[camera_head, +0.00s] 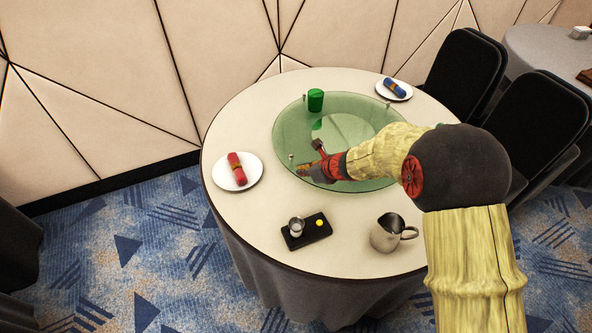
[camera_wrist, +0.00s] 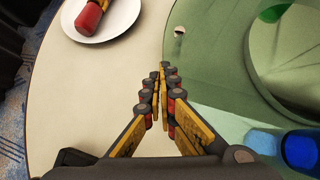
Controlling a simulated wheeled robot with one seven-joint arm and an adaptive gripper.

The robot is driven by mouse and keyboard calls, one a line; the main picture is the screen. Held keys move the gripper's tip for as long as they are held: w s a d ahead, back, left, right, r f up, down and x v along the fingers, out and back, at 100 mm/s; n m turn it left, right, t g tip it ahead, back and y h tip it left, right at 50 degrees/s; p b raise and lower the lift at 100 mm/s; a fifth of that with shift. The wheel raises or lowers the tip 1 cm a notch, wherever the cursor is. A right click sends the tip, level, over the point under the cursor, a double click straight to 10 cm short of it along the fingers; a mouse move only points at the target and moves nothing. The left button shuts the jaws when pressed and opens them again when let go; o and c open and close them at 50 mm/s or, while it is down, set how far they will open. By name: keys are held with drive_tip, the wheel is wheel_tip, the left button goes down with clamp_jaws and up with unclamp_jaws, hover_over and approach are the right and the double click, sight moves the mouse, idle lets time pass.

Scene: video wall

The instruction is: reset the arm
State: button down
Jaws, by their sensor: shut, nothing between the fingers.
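My arm reaches in from the right in the head view, over the round table (camera_head: 262,215). My gripper (camera_head: 303,172) is over the left front edge of the green glass turntable (camera_head: 290,125). In the wrist view my gripper (camera_wrist: 164,72) has its fingers together with nothing between them. Below it in that view are the bare tabletop on the left and the turntable (camera_wrist: 215,40) on the right. My arm hides part of the turntable's right side in the head view.
A white plate (camera_head: 252,180) with a red rolled napkin (camera_head: 237,168) lies left. A black tray (camera_head: 318,235) with a small metal cup (camera_head: 296,227) and a metal pitcher (camera_head: 388,234) stand at the front. A green cup (camera_head: 315,99) stands at the back. Black chairs (camera_head: 465,70) stand right.

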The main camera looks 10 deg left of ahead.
drive_tip(key=p+v, duration=0.2)
drive_tip(key=v, duration=0.5)
drive_tip(key=shift+s+a+r, duration=0.3)
drive_tip(key=shift+s+r, duration=0.05)
drive_tip(key=shift+s, duration=0.05)
drive_tip(key=s+f+n+g, duration=0.1)
drive_tip(key=s+n+g, duration=0.2)
drive_tip(key=s+n, duration=0.5)
drive_tip(key=s+d+r+n+g+h, duration=0.1)
drive_tip(key=s+d+r+n+g, duration=0.1)
drive_tip(key=s+d+r+n, duration=0.55)
drive_tip(key=s+d+r+n+t+h, duration=0.2)
drive_tip(key=s+d+r+n, duration=0.1)
drive_tip(key=d, duration=0.4)
drive_tip(key=s+d+r+n+t+h, duration=0.1)
drive_tip(key=s+d+r+n+h, duration=0.1)
drive_tip(key=s+d+r, duration=0.4)
drive_tip(key=s+d+r+n+t+h, duration=0.2)
drive_tip(key=s+d+r+n, duration=0.2)
drive_tip(key=d+r, duration=0.3)
drive_tip(key=shift+s+d+r+t, duration=0.3)
drive_tip(key=shift+s+d+r, duration=0.15)
drive_tip(key=shift+d, duration=0.5)
